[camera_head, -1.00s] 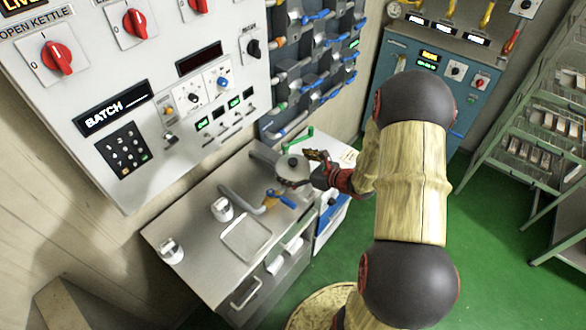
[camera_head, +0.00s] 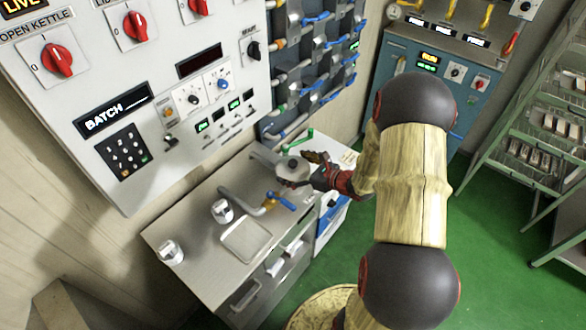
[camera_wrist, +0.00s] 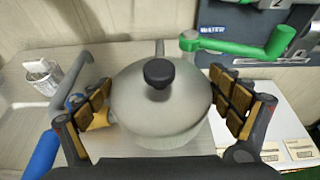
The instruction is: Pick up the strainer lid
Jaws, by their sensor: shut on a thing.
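The strainer lid (camera_wrist: 158,112) is a grey metal dome with a black knob on top. It sits upright between my gripper's fingers in the wrist view. In the head view the lid (camera_head: 292,170) is over the back right end of the steel counter. My gripper (camera_wrist: 165,98) has its padded fingers on either side of the lid and is shut on it; in the head view the gripper (camera_head: 306,170) reaches in from the right. The lid's underside and what is beneath it are hidden, so I cannot tell whether it rests on something.
A green crank handle (camera_wrist: 240,46) is close behind the lid. A blue-handled valve (camera_head: 280,200) and bent pipe are to its left. Two metal cups (camera_head: 222,211) (camera_head: 171,251) and a shallow rectangular basin (camera_head: 245,239) occupy the steel counter (camera_head: 195,283). The control panel (camera_head: 150,100) rises behind.

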